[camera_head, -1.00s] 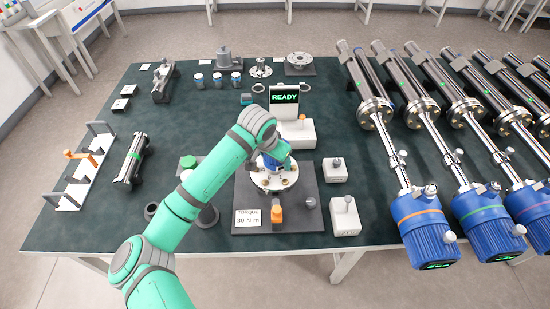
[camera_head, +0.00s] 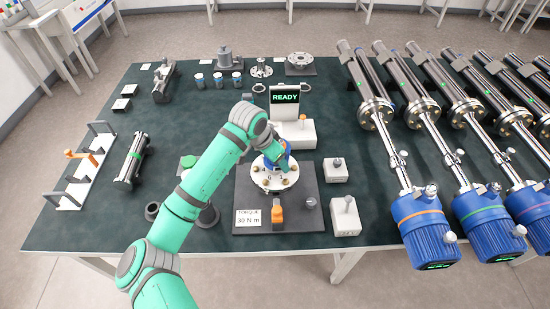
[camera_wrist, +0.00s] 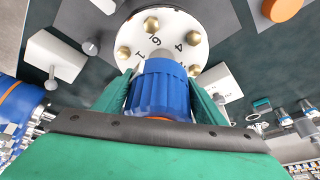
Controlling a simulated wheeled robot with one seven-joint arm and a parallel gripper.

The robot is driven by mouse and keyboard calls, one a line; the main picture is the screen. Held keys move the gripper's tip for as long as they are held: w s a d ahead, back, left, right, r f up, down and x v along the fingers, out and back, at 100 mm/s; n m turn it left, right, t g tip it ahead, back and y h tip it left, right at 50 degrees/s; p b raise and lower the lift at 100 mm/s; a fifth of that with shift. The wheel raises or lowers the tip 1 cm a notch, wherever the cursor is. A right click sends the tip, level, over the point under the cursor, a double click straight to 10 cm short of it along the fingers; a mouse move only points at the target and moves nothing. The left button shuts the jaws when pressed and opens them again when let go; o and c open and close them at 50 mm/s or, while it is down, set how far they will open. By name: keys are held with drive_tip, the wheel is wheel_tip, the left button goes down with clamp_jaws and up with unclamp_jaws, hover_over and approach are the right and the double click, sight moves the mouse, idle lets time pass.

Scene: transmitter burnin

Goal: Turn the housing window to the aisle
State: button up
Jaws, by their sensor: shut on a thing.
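The blue housing (camera_wrist: 158,88) stands on a round white flange with brass bolts and stamped numbers (camera_wrist: 150,40). In the head view the flange (camera_head: 268,184) sits on a dark grey base plate (camera_head: 304,209), and the housing (camera_head: 286,160) shows only partly behind my wrist. My gripper (camera_wrist: 160,85) is shut on the housing, with one green finger at each side of it. It comes in from the left in the head view (camera_head: 280,150). The housing's window is not visible in either view.
A white display (camera_head: 285,97) reads READY behind the fixture. A card (camera_head: 248,217) reads torque 30 N·m. White blocks (camera_head: 335,170) stand to the right. Transmitters with blue housings (camera_head: 424,228) line the table's right side.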

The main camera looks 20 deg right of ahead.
idle(0.3)
drive_tip(key=shift+m+g, duration=0.3)
drive_tip(key=shift+m, duration=0.7)
drive_tip(key=o, duration=1.8)
drive_tip(key=v, duration=1)
drive_tip(key=shift+a+r, duration=0.3)
drive_tip(key=shift+s, duration=0.1)
